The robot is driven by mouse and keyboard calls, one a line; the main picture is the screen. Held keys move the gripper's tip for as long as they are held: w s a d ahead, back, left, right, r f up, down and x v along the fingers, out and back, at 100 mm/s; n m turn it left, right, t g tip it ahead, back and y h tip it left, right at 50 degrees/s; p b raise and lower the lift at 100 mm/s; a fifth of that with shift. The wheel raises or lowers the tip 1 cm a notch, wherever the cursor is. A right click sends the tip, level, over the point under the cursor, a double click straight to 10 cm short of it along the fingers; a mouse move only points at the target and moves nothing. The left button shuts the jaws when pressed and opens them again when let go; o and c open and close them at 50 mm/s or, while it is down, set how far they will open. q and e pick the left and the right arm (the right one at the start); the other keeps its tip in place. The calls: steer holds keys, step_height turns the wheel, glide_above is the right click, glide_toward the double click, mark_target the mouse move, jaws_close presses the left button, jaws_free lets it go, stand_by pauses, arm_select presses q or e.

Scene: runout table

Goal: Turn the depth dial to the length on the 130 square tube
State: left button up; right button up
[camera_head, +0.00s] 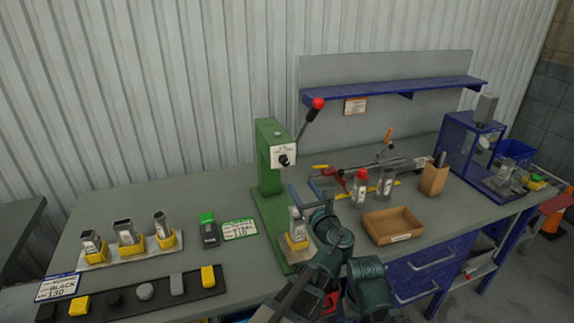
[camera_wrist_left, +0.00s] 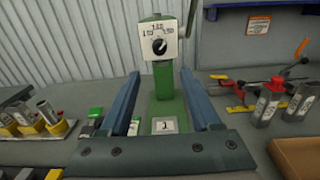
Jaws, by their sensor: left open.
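The depth dial (camera_head: 284,160) is a black knob on a white plate on the green press (camera_head: 268,155). In the left wrist view the dial (camera_wrist_left: 159,46) has numbers left, above and right; its pointer's exact setting is unclear. My left gripper (camera_wrist_left: 161,75) is open, its two blue fingers spread below and in front of the dial, touching nothing visible. In the head view the left gripper (camera_head: 304,188) is in front of the press. A metal tube (camera_head: 296,220) stands in a yellow holder on the press base. Which tube is marked 130 is too small to tell.
Several tubes stand in yellow holders on a white rack (camera_head: 103,262) at left. A card reading BLACK 130 (camera_head: 58,287) lies near a dark strip of caps (camera_head: 130,298). A green-edged card (camera_head: 239,229) lies beside the press. A cardboard tray (camera_head: 392,226) sits right. The press lever has a red knob (camera_head: 318,103).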

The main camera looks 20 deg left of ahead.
mark_target(286, 164)
arm_select(q)
steer(key=x, duration=1.3)
steer(key=shift+w+a, duration=0.25)
steer(key=shift+a, duration=0.05)
jaws_close()
